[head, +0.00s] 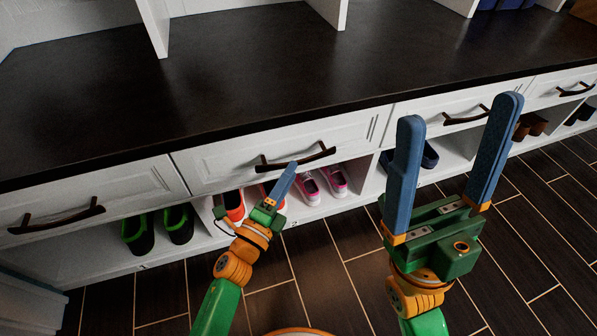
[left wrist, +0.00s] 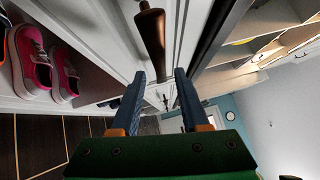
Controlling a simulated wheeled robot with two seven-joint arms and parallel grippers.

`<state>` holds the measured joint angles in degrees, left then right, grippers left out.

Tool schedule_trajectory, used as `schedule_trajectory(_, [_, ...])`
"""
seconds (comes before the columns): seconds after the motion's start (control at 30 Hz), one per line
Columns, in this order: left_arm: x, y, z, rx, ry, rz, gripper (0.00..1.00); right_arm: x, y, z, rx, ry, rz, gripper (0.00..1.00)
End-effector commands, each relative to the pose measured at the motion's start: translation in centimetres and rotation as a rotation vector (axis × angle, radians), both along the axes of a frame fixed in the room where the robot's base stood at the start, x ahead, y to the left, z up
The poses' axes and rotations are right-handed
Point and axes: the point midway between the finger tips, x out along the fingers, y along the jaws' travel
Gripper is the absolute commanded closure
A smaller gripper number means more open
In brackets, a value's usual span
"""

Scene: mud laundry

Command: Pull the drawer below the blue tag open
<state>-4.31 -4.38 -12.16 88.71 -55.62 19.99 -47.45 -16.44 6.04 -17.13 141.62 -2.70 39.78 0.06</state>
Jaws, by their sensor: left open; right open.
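White drawers with dark curved handles run under a dark bench top. No blue tag can be made out. My left gripper (head: 292,166) is at the handle (head: 296,158) of the second drawer (head: 235,153) from the left, which is shut. In the left wrist view, the open fingers (left wrist: 160,77) point at the brown handle (left wrist: 151,38), whose lower end lies near the gap between the fingertips. I cannot tell if they touch it. My right gripper (head: 461,110) is open and empty, raised in front of the third drawer (head: 408,112).
The dark bench top (head: 240,70) overhangs the drawers. Below are open cubbies with green-black boots (head: 180,224), pink shoes (head: 335,180), dark blue shoes (head: 430,155) and brown shoes (head: 531,124). Blue items (head: 510,4) sit at the top right. The tiled floor (head: 318,270) in front is clear.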

Motion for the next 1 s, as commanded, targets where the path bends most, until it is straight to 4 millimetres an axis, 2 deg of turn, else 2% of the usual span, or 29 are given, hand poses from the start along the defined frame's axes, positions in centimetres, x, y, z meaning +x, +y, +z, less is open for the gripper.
schedule_trajectory(0.1, [2.2, -1.1, 0.3, -0.002, -0.001, 0.000, 0.55, -0.1, -0.1, -0.4, 0.008, -0.025, 0.002, 0.11])
schedule_trajectory(0.2, [3.5, -1.8, 0.5, -0.003, 0.001, 0.001, 0.55, -0.2, -0.2, -0.5, 0.014, -0.044, 0.004, 0.11])
schedule_trajectory(0.5, [4.2, -2.1, 0.7, -0.003, 0.006, 0.002, 0.55, -0.2, -0.2, -0.4, 0.017, -0.052, 0.005, 0.11])
schedule_trajectory(0.53, [4.2, -2.1, 0.7, -0.003, 0.006, 0.002, 0.57, -0.2, -0.2, -0.4, 0.017, -0.052, 0.005, 0.11])
schedule_trajectory(0.7, [4.2, -2.1, 0.7, -0.003, 0.006, 0.002, 1.00, -0.2, -0.2, -0.4, 0.017, -0.051, 0.006, 0.11])
schedule_trajectory(1.0, [4.2, -2.1, 0.6, -0.004, 0.006, 0.002, 1.00, -0.2, -0.2, -0.4, 0.017, -0.050, 0.006, 0.11])
